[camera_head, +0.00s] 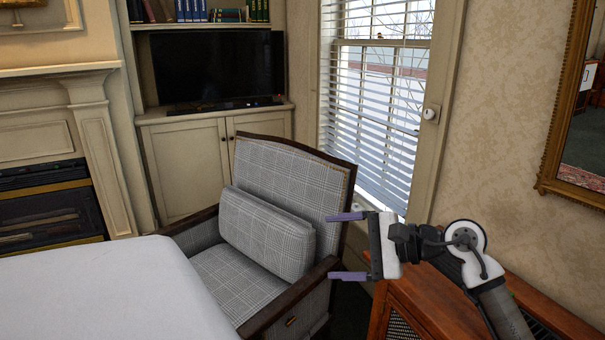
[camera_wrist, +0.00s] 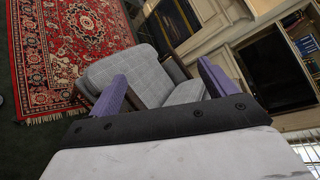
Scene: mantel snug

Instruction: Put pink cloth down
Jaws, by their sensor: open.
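No pink cloth shows in either view. My gripper (camera_head: 340,246) is at the right of the head view, with its two purple fingers spread wide apart and nothing between them. It is in front of the right side of the grey checked armchair (camera_head: 288,178) as seen in the picture, and above the wooden cabinet. In the wrist view my gripper (camera_wrist: 160,80) also shows open and empty, with an armchair (camera_wrist: 150,70) beyond the fingers.
A white-topped surface (camera_head: 90,290) fills the lower left. A reddish wooden cabinet (camera_head: 430,300) stands below my arm. A window with blinds (camera_head: 375,110) and a television (camera_head: 218,68) are behind the armchair. A red patterned rug (camera_wrist: 70,45) lies on the floor.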

